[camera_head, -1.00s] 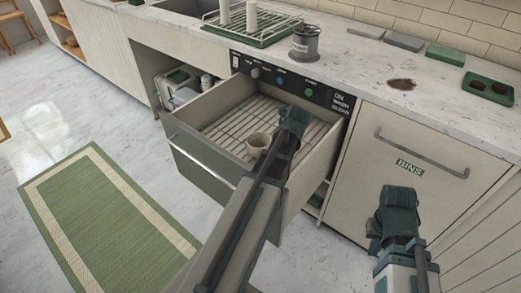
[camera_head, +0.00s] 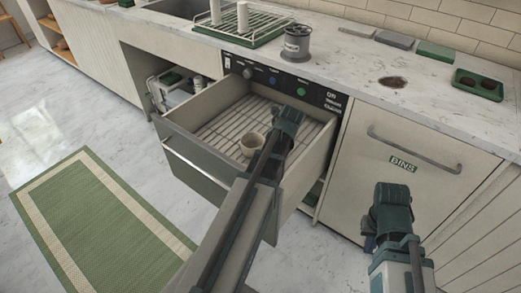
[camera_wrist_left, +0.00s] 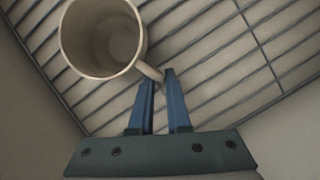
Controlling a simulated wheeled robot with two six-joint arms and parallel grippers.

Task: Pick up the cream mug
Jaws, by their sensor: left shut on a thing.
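The cream mug (camera_head: 251,147) is in the open wire-racked drawer (camera_head: 189,148) of the counter. In the left wrist view the mug (camera_wrist_left: 101,38) shows its open mouth and hollow inside, with its handle toward my gripper. My left gripper (camera_wrist_left: 159,74) is shut on the mug's handle, with its blue fingers on either side. In the head view my left arm reaches over the drawer and hides its own fingertips. My right gripper (camera_head: 391,207) hangs in front of the bin door, away from the mug. Its fingers cannot be made out.
The drawer's walls surround the mug, and the control panel (camera_head: 285,82) is behind. On the counter are a grey canister (camera_head: 297,43), a green-based drying rack (camera_head: 240,35) and a green tray (camera_head: 479,84). A green mat (camera_head: 93,210) lies on the open floor at left.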

